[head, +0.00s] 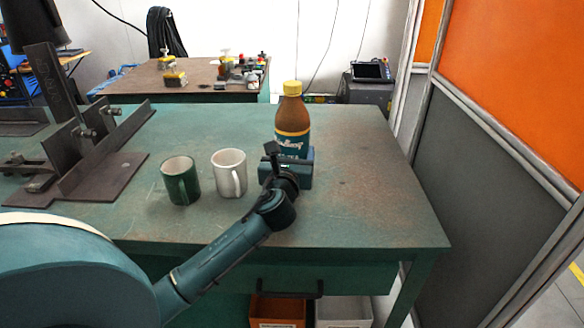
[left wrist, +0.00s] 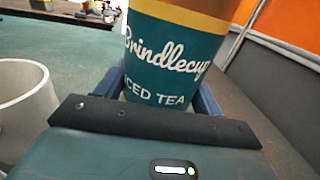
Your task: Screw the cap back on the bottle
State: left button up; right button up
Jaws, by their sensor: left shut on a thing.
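The bottle (head: 292,115) is brown with a teal label and stands upright near the right part of the green table. Its yellow cap (head: 292,87) sits on top of the neck; I cannot tell how tight it is. My left gripper (head: 291,157) is shut on the lower part of the bottle, and its body hides the bottle's base in the head view. The label of the bottle (left wrist: 170,60) fills the middle of the left wrist view, between my fingers; the cap is out of that view. My right gripper is not in view.
A white mug (head: 229,174) and a dark green mug (head: 180,181) stand left of the bottle on the table (head: 365,205). A metal angle fixture (head: 100,165) is at the far left. The table is clear right of the bottle. A grey and orange partition (head: 470,150) stands beyond its right edge.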

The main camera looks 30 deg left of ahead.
pick_arm(q)
notch_tip(320, 180, down, 3)
jog(key=shift+f+b, duration=0.1)
jog(key=shift+b, duration=0.3)
jog(key=shift+f, duration=0.1)
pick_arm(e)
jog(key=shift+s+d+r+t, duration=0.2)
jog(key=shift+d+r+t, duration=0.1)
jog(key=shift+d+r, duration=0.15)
pick_arm(q)
jog(key=o, duration=1.9)
jog(key=shift+f, duration=0.15)
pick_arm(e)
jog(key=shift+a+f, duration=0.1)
